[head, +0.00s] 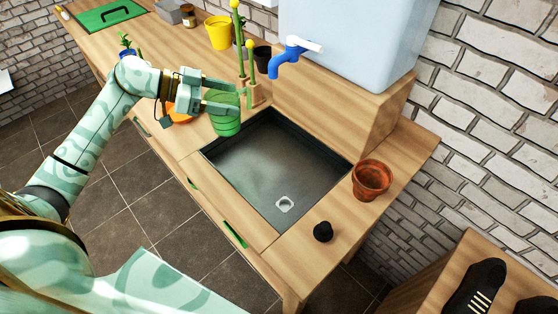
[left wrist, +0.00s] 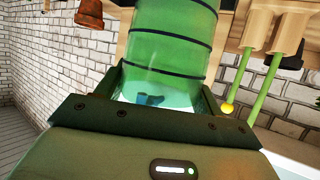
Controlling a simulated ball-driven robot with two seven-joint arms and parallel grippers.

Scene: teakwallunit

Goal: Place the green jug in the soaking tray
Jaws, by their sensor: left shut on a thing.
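The green jug (head: 226,118) is at the far left corner of the soaking tray, a dark, empty basin (head: 262,168) set into the wooden bench with a pale drain. My left gripper (head: 222,98) is shut on the jug near its top. In the left wrist view the ribbed green jug (left wrist: 168,45) sits between the fingers of my left gripper (left wrist: 165,92). I cannot tell whether the jug's base touches the bench. My right gripper is not in view.
A blue tap (head: 290,58) on a pale tank overhangs the tray's back. Yellow-tipped green stalks (head: 251,70) stand in a wooden block close behind the jug. An orange bowl (head: 180,114) is left of it. A terracotta pot (head: 371,180) and black knob (head: 323,231) stand right of the tray.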

